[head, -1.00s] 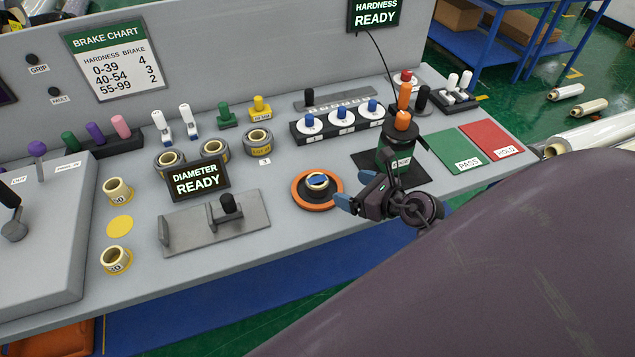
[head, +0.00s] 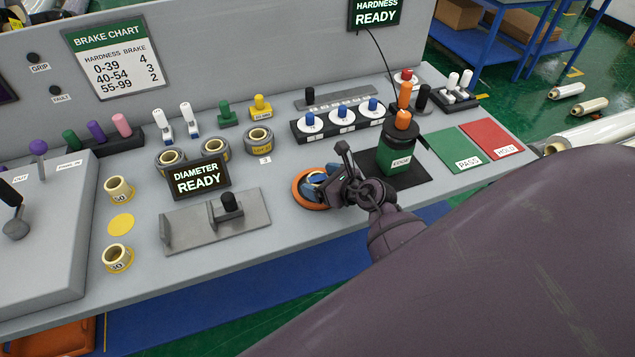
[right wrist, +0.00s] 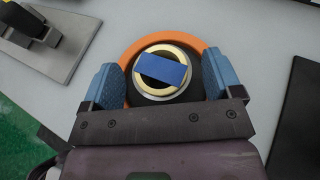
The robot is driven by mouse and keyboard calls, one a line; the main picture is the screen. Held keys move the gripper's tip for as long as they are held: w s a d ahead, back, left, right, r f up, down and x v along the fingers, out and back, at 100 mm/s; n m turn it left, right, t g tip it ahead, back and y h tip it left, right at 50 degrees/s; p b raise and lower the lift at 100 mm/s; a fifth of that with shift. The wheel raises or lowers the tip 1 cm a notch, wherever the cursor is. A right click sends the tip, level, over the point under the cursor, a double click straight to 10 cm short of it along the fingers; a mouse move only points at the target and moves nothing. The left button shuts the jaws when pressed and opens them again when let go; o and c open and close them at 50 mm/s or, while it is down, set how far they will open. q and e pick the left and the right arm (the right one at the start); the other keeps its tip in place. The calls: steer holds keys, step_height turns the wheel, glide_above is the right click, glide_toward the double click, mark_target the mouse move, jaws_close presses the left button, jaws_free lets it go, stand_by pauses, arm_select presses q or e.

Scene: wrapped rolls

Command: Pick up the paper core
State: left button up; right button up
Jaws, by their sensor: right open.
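A cream paper core (right wrist: 165,48) stands in a dark recess inside an orange ring (right wrist: 137,52), with a strip of blue tape (right wrist: 162,70) across its top. In the head view the orange ring (head: 299,193) sits near the bench's front edge, and my gripper hides most of the core. My right gripper (right wrist: 163,78) is open, with one blue finger on either side of the core. Gaps show between the fingers and the core. The right gripper (head: 322,184) is over the ring in the head view. My left gripper is not in view.
A green tester (head: 398,165) on a black mat stands close right of my right gripper. A diameter gauge (head: 215,227) lies to the left. Two cream rings (head: 117,190) (head: 117,257) are farther left. Green and red pads (head: 463,148) lie at the right.

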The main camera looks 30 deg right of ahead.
steer(key=shift+w+f, duration=0.2)
steer(key=shift+w, duration=0.15)
steer(key=c, duration=1)
